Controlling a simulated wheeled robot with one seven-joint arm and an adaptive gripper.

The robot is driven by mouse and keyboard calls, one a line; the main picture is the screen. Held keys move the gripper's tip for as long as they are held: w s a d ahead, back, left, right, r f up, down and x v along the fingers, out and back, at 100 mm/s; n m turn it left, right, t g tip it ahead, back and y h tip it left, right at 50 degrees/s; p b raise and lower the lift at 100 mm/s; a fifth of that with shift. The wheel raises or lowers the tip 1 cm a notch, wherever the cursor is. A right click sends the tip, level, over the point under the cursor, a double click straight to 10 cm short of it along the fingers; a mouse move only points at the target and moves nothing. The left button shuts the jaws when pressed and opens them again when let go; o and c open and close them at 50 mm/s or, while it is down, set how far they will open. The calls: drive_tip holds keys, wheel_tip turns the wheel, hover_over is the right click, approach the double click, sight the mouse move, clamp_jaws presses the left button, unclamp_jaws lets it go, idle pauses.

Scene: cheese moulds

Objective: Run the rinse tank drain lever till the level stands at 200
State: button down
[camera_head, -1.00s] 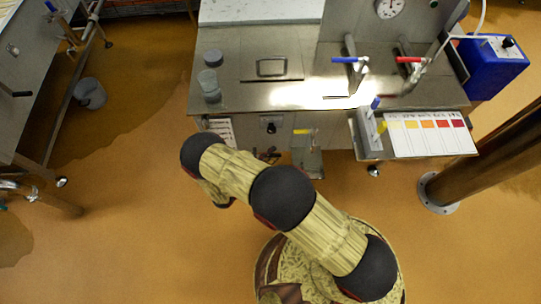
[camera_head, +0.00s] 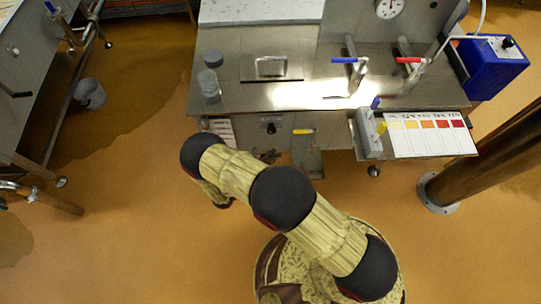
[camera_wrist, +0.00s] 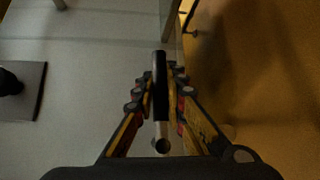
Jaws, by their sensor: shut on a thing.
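In the wrist view, my gripper (camera_wrist: 161,82) has its fingers closed on a black rod-shaped handle, which I take to be the drain lever (camera_wrist: 160,62). The rod runs between the fingers and shows a pale metal end near the palm. In the head view the fingers and the lever are hidden or too small to tell, in front of the steel unit (camera_head: 232,98). A small white plate with markings (camera_head: 221,131) is on the unit's front at left; its figures are too small to read. I cannot read a water level.
A black knob (camera_head: 271,128) and a yellow-handled fitting (camera_head: 303,131) are on the unit's front. A colour chart (camera_head: 427,134) juts out at right. A blue box (camera_head: 490,68) and a brown post (camera_head: 490,160) stand further right. A grey bucket (camera_head: 90,93) is at left.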

idle(0.4)
drive_tip(key=shift+r+n+t+h, duration=0.6)
drive_tip(key=shift+n+h, duration=0.1)
drive_tip(key=shift+n, duration=0.2)
drive_tip(key=shift+a+r+n+t+h, duration=0.25)
drive_tip(key=shift+r+n+t+h, duration=0.1)
drive_tip(key=shift+r+n+t, duration=0.3)
drive_tip(key=shift+a+r+n+t+h, duration=0.2)
drive_tip(key=shift+r+n+t+h, duration=0.2)
drive_tip(key=shift+n, duration=0.45)
drive_tip(key=c, duration=1.8)
unclamp_jaws()
drive_tip(key=shift+c, duration=0.2)
drive_tip(key=shift+a, duration=0.1)
drive_tip(key=v, duration=1.2)
